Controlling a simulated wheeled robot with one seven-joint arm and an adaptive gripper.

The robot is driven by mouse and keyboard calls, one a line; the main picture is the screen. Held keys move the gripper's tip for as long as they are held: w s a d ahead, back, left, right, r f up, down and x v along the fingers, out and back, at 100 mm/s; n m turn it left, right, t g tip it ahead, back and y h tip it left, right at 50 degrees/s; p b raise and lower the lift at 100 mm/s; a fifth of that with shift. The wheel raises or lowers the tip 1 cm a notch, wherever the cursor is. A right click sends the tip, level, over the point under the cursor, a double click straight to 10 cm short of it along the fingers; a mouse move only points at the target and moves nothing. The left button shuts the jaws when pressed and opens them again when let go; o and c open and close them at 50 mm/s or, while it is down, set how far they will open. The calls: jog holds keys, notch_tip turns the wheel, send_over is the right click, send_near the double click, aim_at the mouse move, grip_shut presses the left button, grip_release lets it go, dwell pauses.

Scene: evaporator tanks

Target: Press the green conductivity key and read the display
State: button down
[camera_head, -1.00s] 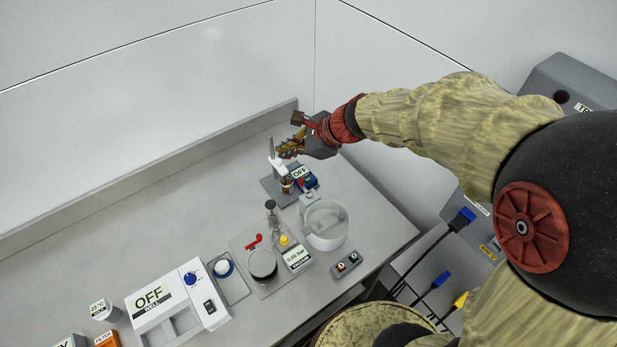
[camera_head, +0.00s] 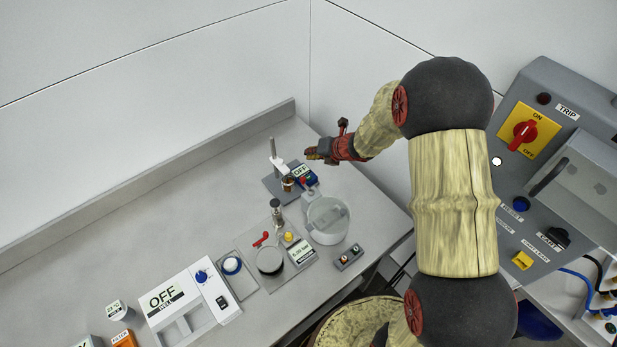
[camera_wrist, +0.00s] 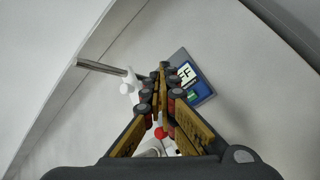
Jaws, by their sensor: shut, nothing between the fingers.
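The conductivity meter (camera_head: 306,177) stands on a grey base at the far end of the bench, beside a stand rod (camera_head: 273,149) with a white holder and a small brown cup. Its display reads OFF. A green patch, which looks like the green key (camera_wrist: 192,97), shows below the partly covered display (camera_wrist: 187,73) in the wrist view. My gripper (camera_head: 310,154) is shut and empty, just behind and above the meter, apart from it in the head view. In the wrist view my fingers (camera_wrist: 167,76) cover the meter's left part. A red spot shows beside the fingers.
A white tub (camera_head: 328,238), a vacuum unit (camera_head: 301,252) reading 0.00 bar and a two-button box (camera_head: 348,257) stand nearer. A grey control panel (camera_head: 527,190) stands right. The bench left of the stand is clear.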

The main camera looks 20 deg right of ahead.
aim_at(310, 176)
jog(key=shift+f, duration=0.1)
notch_tip(310, 176, down, 9)
jog(key=b, duration=0.7)
jog(key=shift+r+b, duration=0.2)
jog(key=shift+b, duration=0.15)
jog(key=shift+f, duration=0.1)
dwell(0.8)
jog(key=shift+f+b, duration=0.3)
jog(key=shift+f+b, duration=0.4)
jog(key=shift+f, duration=0.05)
dwell(0.8)
jog(key=shift+r, duration=0.1)
jog(key=shift+r+p, duration=0.8)
jog(key=shift+r, duration=0.1)
